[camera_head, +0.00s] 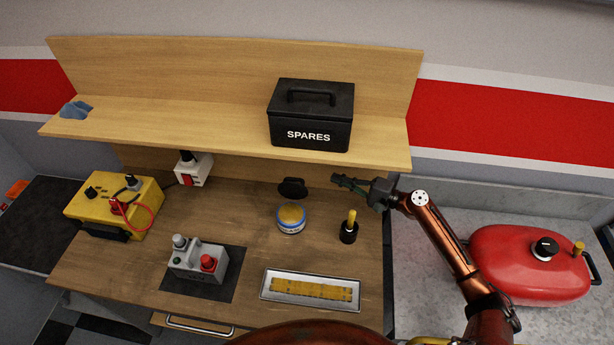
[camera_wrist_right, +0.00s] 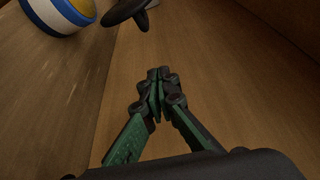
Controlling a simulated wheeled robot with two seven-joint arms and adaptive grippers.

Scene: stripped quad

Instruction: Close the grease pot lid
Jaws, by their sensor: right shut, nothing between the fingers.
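The grease pot (camera_head: 290,220) is a small white and blue pot with yellow grease showing in its open top, standing on the workbench. Its dark lid (camera_head: 292,188) stands raised at the pot's back edge. My right gripper (camera_head: 335,179) is shut and empty, to the right of the lid and a little apart from it. In the right wrist view the green fingers (camera_wrist_right: 156,75) meet at their tips, with the pot (camera_wrist_right: 60,14) at the top left and the dark lid (camera_wrist_right: 125,10) at the top. My left gripper is not in view.
A black holder with a yellow handle (camera_head: 348,228) stands right of the pot. A metal tray (camera_head: 268,292) with a yellow strip lies in front. A grey button box (camera_head: 198,262) and a yellow case (camera_head: 113,205) are at left. The shelf (camera_head: 230,131) overhangs the bench's back.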

